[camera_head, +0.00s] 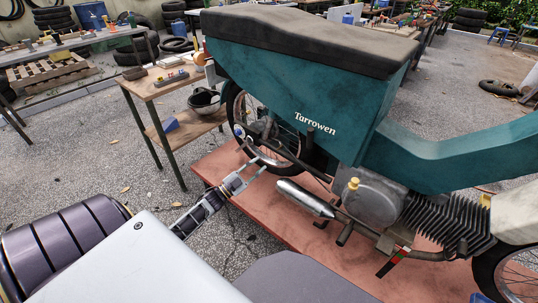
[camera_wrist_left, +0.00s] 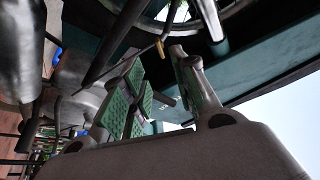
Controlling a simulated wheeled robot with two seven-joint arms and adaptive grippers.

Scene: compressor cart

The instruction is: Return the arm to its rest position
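My left gripper (camera_head: 252,172) reaches in from the lower left in the head view, beside the rear wheel (camera_head: 262,125) of a teal moped (camera_head: 290,95) marked "Tarrowen". Its two fingers are spread apart. In the left wrist view the green-padded fingers of the gripper (camera_wrist_left: 158,85) stand apart with nothing held between them. Dark rods and a thin cable with a brass-coloured end show close behind the fingers there. I cannot tell whether a finger touches any of these. My right gripper is in neither view.
The moped stands on a reddish platform (camera_head: 215,168). Its silver exhaust (camera_head: 305,198) lies right of my gripper, near the engine (camera_head: 372,203). A wooden work table (camera_head: 160,86) stands at the left, with a bowl-like dark item on its lower shelf. Open grey paving lies left of the platform.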

